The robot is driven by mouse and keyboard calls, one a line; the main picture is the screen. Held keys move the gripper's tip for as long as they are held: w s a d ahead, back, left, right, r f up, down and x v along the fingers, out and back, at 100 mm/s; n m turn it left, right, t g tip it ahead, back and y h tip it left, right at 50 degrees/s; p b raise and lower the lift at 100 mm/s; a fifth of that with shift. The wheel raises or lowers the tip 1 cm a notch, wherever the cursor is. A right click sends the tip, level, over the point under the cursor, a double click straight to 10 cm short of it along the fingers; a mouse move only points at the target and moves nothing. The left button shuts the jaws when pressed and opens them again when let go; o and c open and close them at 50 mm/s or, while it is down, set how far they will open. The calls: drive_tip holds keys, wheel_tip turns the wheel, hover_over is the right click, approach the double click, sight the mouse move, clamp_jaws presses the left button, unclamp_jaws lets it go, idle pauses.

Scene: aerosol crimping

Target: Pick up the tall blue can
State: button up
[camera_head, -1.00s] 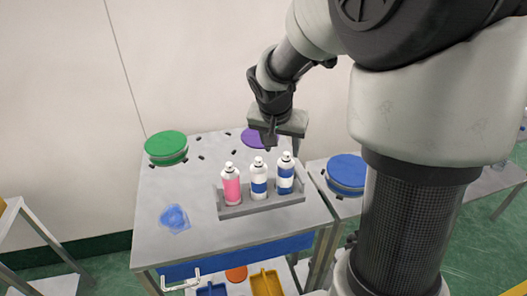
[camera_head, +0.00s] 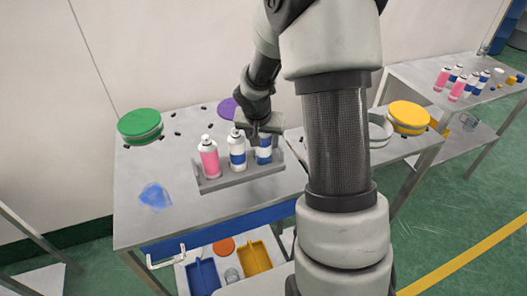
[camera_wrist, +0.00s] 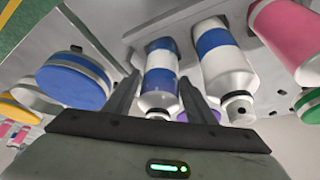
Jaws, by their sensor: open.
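The tall blue can (camera_head: 263,152), white with blue bands, stands at the right end of a grey rack (camera_head: 240,178). In the wrist view, the can (camera_wrist: 161,78) is between the two fingers of my gripper (camera_wrist: 158,84). My gripper (camera_head: 262,135) is open, reaching down over this can; whether a finger touches it I cannot tell. The gripper hides the can's top in the head view. Another blue-banded can (camera_head: 237,152) stands in the middle of the rack, close beside it. A pink can (camera_head: 208,160) is at the left end.
A green round lid-topped container (camera_head: 140,124) and a purple one (camera_head: 227,107) stand behind on the table (camera_head: 135,180). Small dark pieces lie there. A yellow-topped container (camera_head: 408,116) is on the right table. More cans (camera_head: 457,82) stand far right. Blue and yellow trays (camera_head: 255,258) are below.

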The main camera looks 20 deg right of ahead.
drive_tip(key=shift+w, duration=0.1)
drive_tip(key=c, duration=1)
